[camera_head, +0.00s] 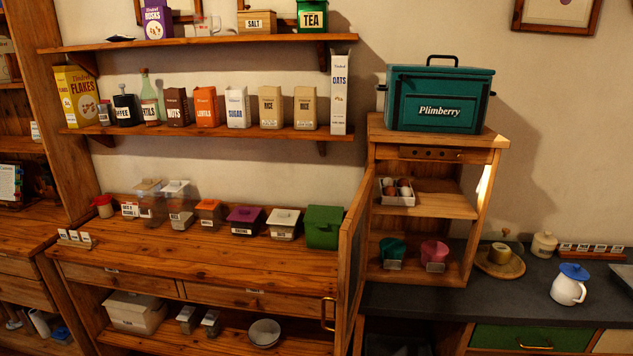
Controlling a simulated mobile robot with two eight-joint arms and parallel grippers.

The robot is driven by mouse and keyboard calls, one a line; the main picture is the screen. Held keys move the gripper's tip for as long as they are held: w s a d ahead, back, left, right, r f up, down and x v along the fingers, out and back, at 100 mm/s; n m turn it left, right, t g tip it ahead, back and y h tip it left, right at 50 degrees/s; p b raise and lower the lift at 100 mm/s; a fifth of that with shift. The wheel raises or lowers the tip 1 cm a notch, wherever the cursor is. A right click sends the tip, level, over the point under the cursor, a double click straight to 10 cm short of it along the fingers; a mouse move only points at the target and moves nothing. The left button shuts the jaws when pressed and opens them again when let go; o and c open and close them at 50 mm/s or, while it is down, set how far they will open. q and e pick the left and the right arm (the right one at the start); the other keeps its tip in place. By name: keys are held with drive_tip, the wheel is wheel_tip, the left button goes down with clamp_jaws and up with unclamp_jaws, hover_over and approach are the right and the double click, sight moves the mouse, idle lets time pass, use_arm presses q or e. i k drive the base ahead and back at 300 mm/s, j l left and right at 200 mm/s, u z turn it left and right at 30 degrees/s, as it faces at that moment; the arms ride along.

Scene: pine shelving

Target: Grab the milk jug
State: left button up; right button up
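A small white jug with a blue lid (568,289) stands upright on the dark grey counter (470,303) at the right. It looks like the milk jug, though I can read no label on it. Nothing covers it in this view. Neither of my grippers shows in the head view.
A cream lidded pot (544,244) and a round wooden board (513,267) with a small pot on it stand behind and left of the jug. A row of small labelled items (590,248) lies behind it. The counter in front of the jug is clear. A wooden cabinet (484,212) bearing a green Plimberry box (440,98) rises to the left.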

sight(566, 291)
drive_tip(key=i+j+z, duration=0.5)
drive_tip(key=z, duration=0.15)
drive_tip(key=i+j+z, duration=0.15)
drive_tip(key=j+z, duration=0.15)
drive_tip(key=j, duration=0.2)
drive_tip(key=i+j+z, duration=0.1)
drive_tip(key=j+z, duration=0.2)
drive_tip(key=j, duration=0.1)
